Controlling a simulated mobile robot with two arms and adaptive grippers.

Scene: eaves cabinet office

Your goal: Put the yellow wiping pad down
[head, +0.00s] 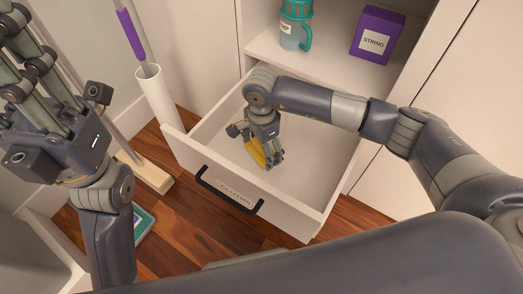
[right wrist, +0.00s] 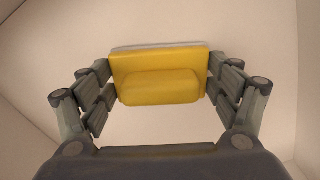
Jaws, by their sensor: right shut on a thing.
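The yellow wiping pad (right wrist: 160,60) sits between the fingers of my right gripper (right wrist: 160,88) in the right wrist view, touched on both sides. In the head view, the yellow pad (head: 254,152) shows partly behind the fingers of the right gripper (head: 264,154), which reaches down into an open white drawer (head: 303,219). The drawer floor lies beyond the pad; I cannot tell whether the pad touches it. My left gripper (head: 38,85) is raised at the left of the head view, with its fingers near the upper left corner and nothing seen in it.
The drawer has a black handle (head: 230,198) and a label on its front. A shelf above holds a teal bottle (head: 294,28) and a purple STRING box (head: 376,36). The drawer floor looks otherwise empty.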

